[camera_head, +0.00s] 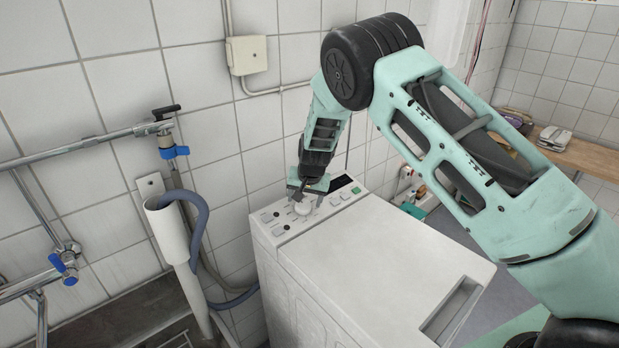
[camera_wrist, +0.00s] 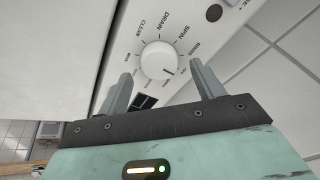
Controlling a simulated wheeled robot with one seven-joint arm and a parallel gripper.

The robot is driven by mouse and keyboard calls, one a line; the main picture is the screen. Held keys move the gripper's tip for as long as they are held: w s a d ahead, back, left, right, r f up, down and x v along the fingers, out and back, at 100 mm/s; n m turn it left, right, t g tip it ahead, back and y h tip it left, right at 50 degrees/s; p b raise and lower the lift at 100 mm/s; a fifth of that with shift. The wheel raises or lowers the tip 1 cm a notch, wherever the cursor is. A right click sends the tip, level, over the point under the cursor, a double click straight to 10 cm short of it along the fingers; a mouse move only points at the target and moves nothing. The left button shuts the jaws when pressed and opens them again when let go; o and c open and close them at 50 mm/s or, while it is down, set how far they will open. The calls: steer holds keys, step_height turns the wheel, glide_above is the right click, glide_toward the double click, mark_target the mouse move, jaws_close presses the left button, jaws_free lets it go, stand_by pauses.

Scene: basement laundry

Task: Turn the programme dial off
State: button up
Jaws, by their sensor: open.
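The white programme dial (camera_wrist: 158,60) is on the washing machine's control panel in the wrist view, with printed words around it, among them DRAIN, SPIN and CLEAN. A dark pointer mark on the dial faces down and right. In the head view the dial (camera_head: 302,207) shows partly under my gripper (camera_head: 308,188). In the wrist view my gripper (camera_wrist: 160,85) is open, with one finger on either side of the dial's lower part. I cannot tell whether the fingers touch it. The washing machine (camera_head: 375,265) is white and stands by the tiled wall.
Flat push buttons (camera_head: 279,230) and a dark display (camera_head: 340,183) lie on the panel near the dial. Wall pipes with blue valves (camera_head: 174,152) and a grey drain hose (camera_head: 200,215) are at the left. A wooden counter (camera_head: 590,157) stands at the back right.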

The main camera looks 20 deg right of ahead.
steer(key=b+v, duration=0.3)
steer(key=v, duration=1.2)
steer(key=s+a+r+n+g+y, duration=0.15)
steer(key=s+a, duration=0.25)
steer(key=s, duration=0.4)
steer(key=s+a+r+n+g, duration=0.1)
steer(key=s+a+n, duration=0.25)
steer(key=s, duration=0.45)
steer(key=s+a+r+n+g+y, duration=0.1)
steer(key=s+a+n, duration=0.1)
steer(key=s+a, duration=0.45)
steer(key=s+d+n+h, duration=0.2)
steer(key=s+n, duration=0.4)
steer(key=s, duration=1.3)
steer(key=shift+d+f, duration=0.25)
steer(key=shift+d, duration=0.25)
steer(key=shift+g, duration=0.25)
